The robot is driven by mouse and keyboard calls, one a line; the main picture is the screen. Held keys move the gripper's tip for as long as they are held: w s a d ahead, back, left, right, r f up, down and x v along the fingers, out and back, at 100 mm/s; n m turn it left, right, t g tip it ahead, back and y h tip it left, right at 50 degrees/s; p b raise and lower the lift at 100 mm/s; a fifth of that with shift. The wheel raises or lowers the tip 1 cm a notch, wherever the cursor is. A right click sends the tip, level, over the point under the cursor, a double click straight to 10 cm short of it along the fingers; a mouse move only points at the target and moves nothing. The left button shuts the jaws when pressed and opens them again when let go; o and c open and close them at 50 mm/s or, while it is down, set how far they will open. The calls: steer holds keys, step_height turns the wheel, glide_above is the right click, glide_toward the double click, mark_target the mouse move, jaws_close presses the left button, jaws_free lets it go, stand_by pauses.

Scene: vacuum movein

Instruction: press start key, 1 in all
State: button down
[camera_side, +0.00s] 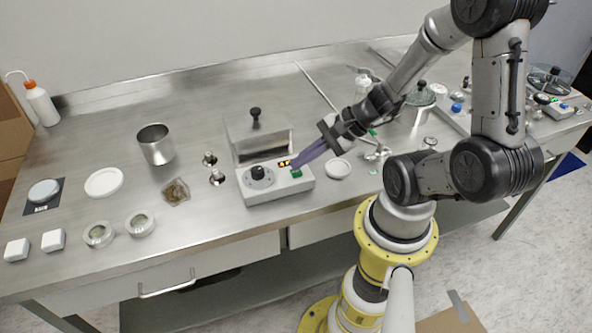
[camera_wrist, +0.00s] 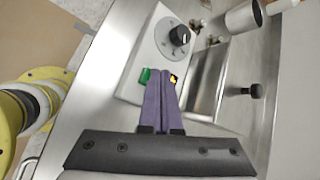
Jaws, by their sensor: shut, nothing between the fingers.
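The start key is a small green key (camera_side: 296,173) at the right end of the front panel of a white control box (camera_side: 268,193). A black knob (camera_side: 258,173) sits at the panel's left, and a small lit display (camera_side: 285,163) lies behind the key. My gripper (camera_side: 297,165) is shut and empty, its purple fingertips right over the panel beside the green key. In the wrist view the green key (camera_wrist: 144,76) shows just left of the closed fingertips (camera_wrist: 163,76). I cannot tell whether the fingertips touch the key.
A metal lid with a black knob (camera_side: 255,113) stands behind the panel. A steel beaker (camera_side: 156,145), small metal fittings (camera_side: 216,177) and a brown sample dish (camera_side: 175,192) lie to the left. A white dish (camera_side: 338,168) lies right of the box.

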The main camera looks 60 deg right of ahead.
steer(key=shift+r, duration=0.6)
steer(key=shift+r, duration=0.1)
steer(key=shift+r, duration=2.4)
